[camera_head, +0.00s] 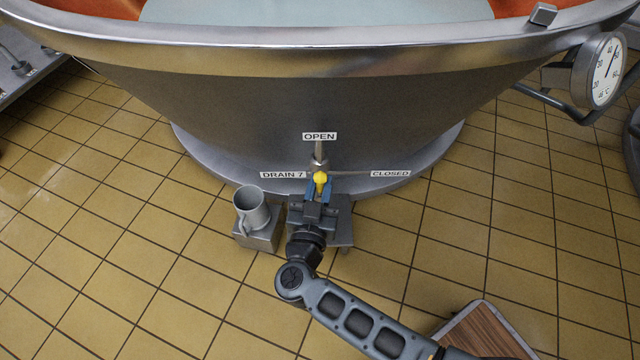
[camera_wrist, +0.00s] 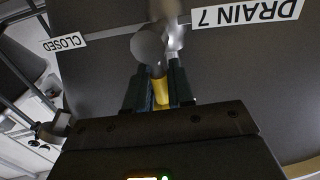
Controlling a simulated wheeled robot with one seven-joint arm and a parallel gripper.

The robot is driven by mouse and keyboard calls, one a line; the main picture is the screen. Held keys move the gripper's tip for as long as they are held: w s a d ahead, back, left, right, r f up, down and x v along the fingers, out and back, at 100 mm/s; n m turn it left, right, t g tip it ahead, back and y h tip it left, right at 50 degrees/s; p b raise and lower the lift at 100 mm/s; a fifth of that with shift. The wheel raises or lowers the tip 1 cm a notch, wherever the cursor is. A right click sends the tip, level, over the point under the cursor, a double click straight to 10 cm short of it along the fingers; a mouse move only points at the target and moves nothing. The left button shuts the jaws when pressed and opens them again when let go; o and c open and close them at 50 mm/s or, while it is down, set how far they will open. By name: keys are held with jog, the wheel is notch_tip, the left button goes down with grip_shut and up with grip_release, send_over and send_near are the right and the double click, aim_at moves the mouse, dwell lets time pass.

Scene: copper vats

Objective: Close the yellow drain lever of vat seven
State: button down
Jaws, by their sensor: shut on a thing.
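The yellow drain lever (camera_head: 320,180) is on the valve low on the front of the steel vat (camera_head: 270,105). My gripper (camera_head: 319,189) is shut on the yellow lever, one finger on each side. In the wrist view the yellow lever (camera_wrist: 160,91) shows between my fingers (camera_wrist: 160,86), below a round metal valve part (camera_wrist: 148,46). The OPEN plate (camera_head: 319,136) is above the valve, the CLOSED plate (camera_head: 390,173) to its right and the DRAIN 7 plate (camera_head: 283,175) to its left. The lever's exact angle is hard to tell.
A grey metal mug (camera_head: 251,207) stands on a small block (camera_head: 259,236) just left of my gripper. A dial gauge (camera_head: 603,70) is at the upper right. A wooden-topped piece (camera_head: 485,335) is at the lower right. Tiled floor (camera_head: 100,250) is clear at left.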

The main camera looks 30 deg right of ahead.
jog(key=shift+s+d+r+m+p, duration=0.2)
jog(key=shift+d+m+p, duration=0.1)
jog(key=shift+m+p, duration=0.6)
jog(key=shift+s+d+f+m+y+p, duration=0.25)
jog(key=shift+d+f+m+y, duration=0.4)
jog(key=shift+m, duration=1.65)
jog(key=shift+s+d+f+m+y+p, duration=0.1)
jog(key=shift+s+d+f+m+y, duration=0.45)
jog(key=shift+m, duration=1.75)
jog(key=shift+s+d+f+m+y+p, duration=0.1)
jog(key=shift+d+f+m+y, duration=0.15)
jog(key=shift+f+m+y, duration=1.4)
jog(key=shift+r+m+h, duration=0.5)
jog(key=shift+m+h, duration=0.25)
jog(key=shift+h, duration=0.2)
jog(key=c, duration=1.1)
grip_release()
jog(key=shift+c, duration=0.2)
